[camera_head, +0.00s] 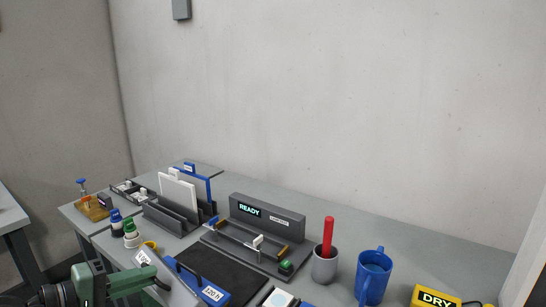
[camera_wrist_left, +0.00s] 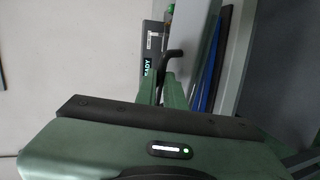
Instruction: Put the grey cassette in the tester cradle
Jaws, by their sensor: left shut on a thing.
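The grey cassette (camera_head: 172,283) with a white label shows at the lower left of the head view, tilted. My left gripper (camera_head: 158,285) is shut on it; the contact is partly hidden by the gripper. In the left wrist view a light grey slab, likely the cassette (camera_wrist_left: 193,40), rises beyond the fingers (camera_wrist_left: 172,88). The tester (camera_head: 268,217) shows a READY display. Its cradle (camera_head: 250,252), a dark base with posts and a green button, looks empty and lies to the right and behind the gripper. My right gripper is not in view.
A blue unit labelled 120 N (camera_head: 208,288) lies by a black mat (camera_head: 228,268). A grey cup (camera_head: 325,265) with a red-handled tool and a blue mug (camera_head: 373,275) stand at right. A rack (camera_head: 178,212) and bottles (camera_head: 131,236) stand at left. A yellow DRY sign (camera_head: 436,298) is far right.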

